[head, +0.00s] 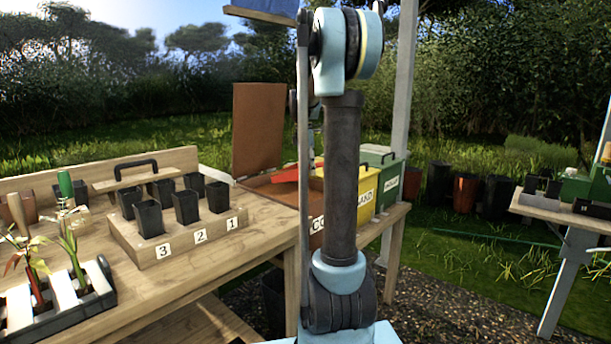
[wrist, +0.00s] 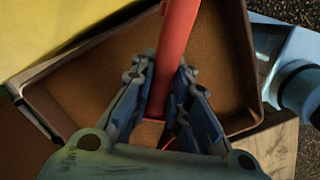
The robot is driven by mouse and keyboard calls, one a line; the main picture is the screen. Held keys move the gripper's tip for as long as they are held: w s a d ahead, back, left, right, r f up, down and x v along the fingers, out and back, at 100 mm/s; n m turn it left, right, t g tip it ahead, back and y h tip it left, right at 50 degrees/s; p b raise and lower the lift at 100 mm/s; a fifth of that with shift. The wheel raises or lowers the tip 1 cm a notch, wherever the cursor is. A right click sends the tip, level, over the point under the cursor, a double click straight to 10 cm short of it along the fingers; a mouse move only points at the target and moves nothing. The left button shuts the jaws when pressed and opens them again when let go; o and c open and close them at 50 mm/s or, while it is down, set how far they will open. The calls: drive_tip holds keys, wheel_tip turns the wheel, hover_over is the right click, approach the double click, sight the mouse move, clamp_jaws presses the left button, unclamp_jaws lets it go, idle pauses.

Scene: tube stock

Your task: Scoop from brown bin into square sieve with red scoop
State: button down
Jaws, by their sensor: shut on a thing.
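The brown bin (head: 275,197) stands on the bench behind my arm, with its brown lid (head: 258,128) raised. Its front label is partly hidden by my arm. In the wrist view the bin's wall (wrist: 243,55) surrounds a bed of brown material (wrist: 105,75). My gripper (wrist: 165,70) is shut on the red scoop (wrist: 180,32), over the bin. The scoop also shows in the head view (head: 286,174), low at the bin's opening. I cannot tell whether it touches the material or holds any. I cannot make out a square sieve in either view.
A yellow bin (head: 366,188) and a green bin (head: 391,183) stand right of the brown bin. A wooden pot rack (head: 190,238) with several black pots is on the bench at left. Another bench (head: 565,214) stands at far right.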

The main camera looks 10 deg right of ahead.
drive_tip(key=shift+y, duration=0.7)
drive_tip(key=shift+d+r, duration=0.45)
drive_tip(key=shift+r, duration=0.3)
drive_tip(key=shift+d+r, duration=0.4)
drive_tip(key=shift+r, duration=0.4)
drive_tip(key=shift+d+r, duration=0.45)
drive_tip(key=shift+r, duration=0.3)
drive_tip(key=shift+s, duration=0.15)
